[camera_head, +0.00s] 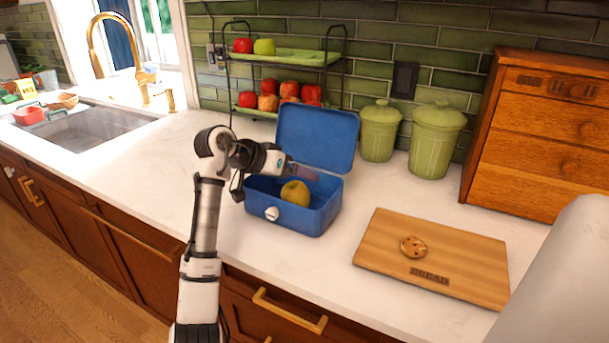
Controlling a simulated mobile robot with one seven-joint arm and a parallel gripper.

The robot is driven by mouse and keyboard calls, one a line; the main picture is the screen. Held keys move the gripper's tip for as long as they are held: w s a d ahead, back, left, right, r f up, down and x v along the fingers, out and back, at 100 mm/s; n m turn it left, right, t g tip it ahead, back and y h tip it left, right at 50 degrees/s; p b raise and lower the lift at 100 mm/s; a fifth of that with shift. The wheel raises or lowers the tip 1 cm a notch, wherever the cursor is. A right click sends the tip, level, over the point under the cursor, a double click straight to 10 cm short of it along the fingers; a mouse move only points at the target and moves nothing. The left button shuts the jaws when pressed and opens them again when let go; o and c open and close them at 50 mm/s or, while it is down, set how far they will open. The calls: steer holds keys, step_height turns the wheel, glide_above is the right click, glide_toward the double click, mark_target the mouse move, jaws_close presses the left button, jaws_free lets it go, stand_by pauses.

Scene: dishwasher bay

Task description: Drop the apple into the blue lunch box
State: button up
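The blue lunch box (292,222) stands on the counter with its lid raised at the back. A yellow-green apple (295,193) shows within the box's opening, close behind the front wall; its underside is hidden by or close to the front rim. My gripper (303,172) reaches in from the left over the box, just above and behind the apple. I cannot tell whether the fingers touch the apple or whether they are open. The box's left inside is partly hidden by my arm.
A bread board (450,240) with a cookie (413,247) lies to the right. Green canisters (437,142) and a wooden cabinet (535,130) stand behind. A two-tier rack (232,75) holds apples at the back. The counter left of my arm is clear up to the sink (85,128).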

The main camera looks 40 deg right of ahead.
steer(key=b+v, duration=0.2)
steer(key=v, duration=1.1)
